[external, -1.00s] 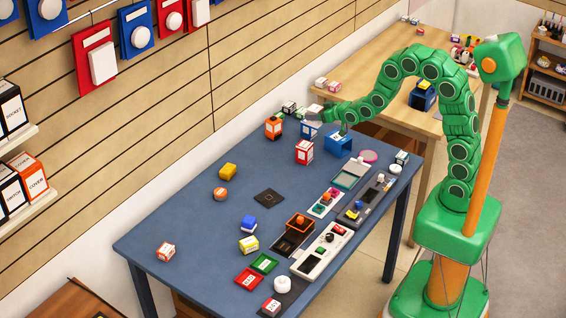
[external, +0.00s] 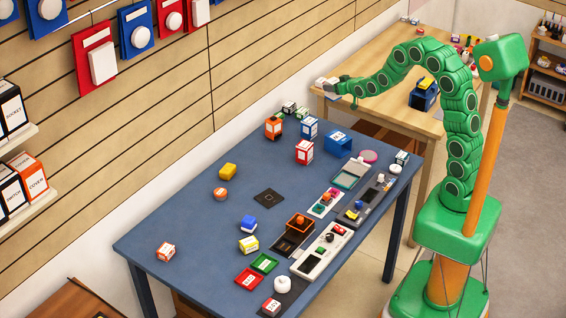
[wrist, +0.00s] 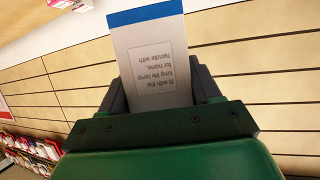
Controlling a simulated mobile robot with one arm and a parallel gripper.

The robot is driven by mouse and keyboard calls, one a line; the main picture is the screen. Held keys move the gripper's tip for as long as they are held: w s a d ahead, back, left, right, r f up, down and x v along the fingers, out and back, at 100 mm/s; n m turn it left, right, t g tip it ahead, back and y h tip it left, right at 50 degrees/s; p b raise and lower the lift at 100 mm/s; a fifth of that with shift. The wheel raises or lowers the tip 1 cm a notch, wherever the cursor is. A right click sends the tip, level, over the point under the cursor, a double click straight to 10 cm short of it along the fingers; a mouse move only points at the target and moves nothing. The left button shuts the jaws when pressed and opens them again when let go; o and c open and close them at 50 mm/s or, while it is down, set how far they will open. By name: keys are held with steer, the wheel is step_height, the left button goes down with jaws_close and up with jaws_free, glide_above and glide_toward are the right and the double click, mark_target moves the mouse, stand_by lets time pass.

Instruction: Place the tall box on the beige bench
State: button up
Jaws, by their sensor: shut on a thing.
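The tall box (wrist: 150,40), pale grey with a blue edge and printed text, is between the dark fingers of my gripper (wrist: 158,85) in the wrist view. My gripper is shut on it. In the external view my gripper (external: 336,89) is at the near left end of the beige bench (external: 385,105). The held box is small there, mostly hidden by the gripper, and its gap to the bench top cannot be told.
Small boxes are by the gripper on the beige bench. A dark blue container (external: 423,97) stands further right on it. The blue table (external: 190,225) in front holds several boxes, including a blue box (external: 338,144), and trays. A slatted wall (external: 270,50) runs along the left.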

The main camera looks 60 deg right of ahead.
steer(key=s+d+m+g+h, duration=0.15)
steer(key=s+d, duration=0.35)
steer(key=d, duration=0.9)
steer(key=s+d+m+g+h, duration=0.1)
steer(key=s+d+m+h, duration=0.25)
steer(key=d, duration=0.95)
steer(key=s+d+m+g+h, duration=0.15)
steer(key=s+d, duration=0.45)
steer(key=d, duration=0.8)
steer(key=s+d+m+g+h, duration=0.2)
steer(key=s+d+m+g, duration=0.2)
steer(key=s+d, duration=1.65)
steer(key=shift+s+a+f, duration=0.1)
steer(key=shift+a+f, duration=0.05)
steer(key=shift+f, duration=2.7)
steer(key=shift+a+f, duration=0.15)
steer(key=shift+f, duration=2.65)
steer(key=shift+s+a+f, duration=0.1)
steer(key=shift+a+f, duration=0.05)
steer(key=shift+f, duration=2.7)
steer(key=shift+f, duration=0.4)
steer(key=o, duration=1.2)
steer(key=shift+o, duration=0.2)
steer(key=shift+a+r, duration=0.1)
steer(key=shift+a, duration=0.05)
